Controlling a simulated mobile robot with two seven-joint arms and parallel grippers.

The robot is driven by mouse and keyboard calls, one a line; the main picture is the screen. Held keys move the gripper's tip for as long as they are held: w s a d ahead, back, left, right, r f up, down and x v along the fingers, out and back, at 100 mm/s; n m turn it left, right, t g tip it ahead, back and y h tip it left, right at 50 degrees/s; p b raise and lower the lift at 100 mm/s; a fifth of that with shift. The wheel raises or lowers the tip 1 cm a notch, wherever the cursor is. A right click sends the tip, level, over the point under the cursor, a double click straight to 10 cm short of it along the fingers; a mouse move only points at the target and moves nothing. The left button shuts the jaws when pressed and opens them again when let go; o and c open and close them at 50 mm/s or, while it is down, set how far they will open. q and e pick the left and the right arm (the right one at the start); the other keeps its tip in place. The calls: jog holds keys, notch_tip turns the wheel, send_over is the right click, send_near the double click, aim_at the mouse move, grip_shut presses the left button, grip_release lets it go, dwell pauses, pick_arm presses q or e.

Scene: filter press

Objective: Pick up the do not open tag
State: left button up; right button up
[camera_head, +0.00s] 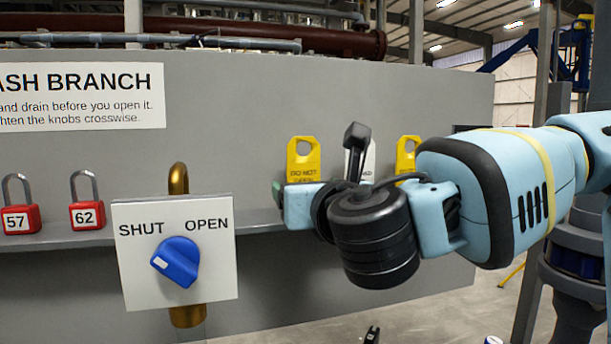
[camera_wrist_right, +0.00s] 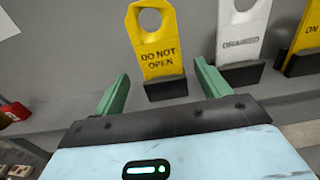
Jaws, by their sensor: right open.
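The yellow DO NOT OPEN tag (camera_head: 303,158) stands upright on the grey shelf, its lower part partly hidden by my right gripper in the head view. In the right wrist view the tag (camera_wrist_right: 155,45) has a round hole at its top and sits in a dark holder (camera_wrist_right: 166,88). My right gripper (camera_wrist_right: 160,80) is open, its two green fingers apart, with the tag ahead of and between the fingertips. Nothing is between the fingers. In the head view most of the right gripper (camera_head: 282,196) is hidden by its own wrist. My left gripper is not in view.
A white tag (camera_wrist_right: 240,28) and another yellow tag (camera_wrist_right: 303,40) stand to the right on the shelf (camera_head: 258,219). Red padlocks 57 (camera_head: 20,219) and 62 (camera_head: 86,215) sit at the left. A SHUT/OPEN plate (camera_head: 205,275) with a blue knob (camera_head: 176,262) projects in front.

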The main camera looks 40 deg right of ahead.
aim_at(304, 179)
jog(key=x, duration=0.4)
jog(key=shift+w+d+r, duration=0.15)
jog(key=shift+d+r, duration=0.1)
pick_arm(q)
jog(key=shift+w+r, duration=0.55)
pick_arm(e)
jog(key=c, duration=1)
jog(key=shift+c, duration=0.2)
jog(key=shift+r, duration=0.1)
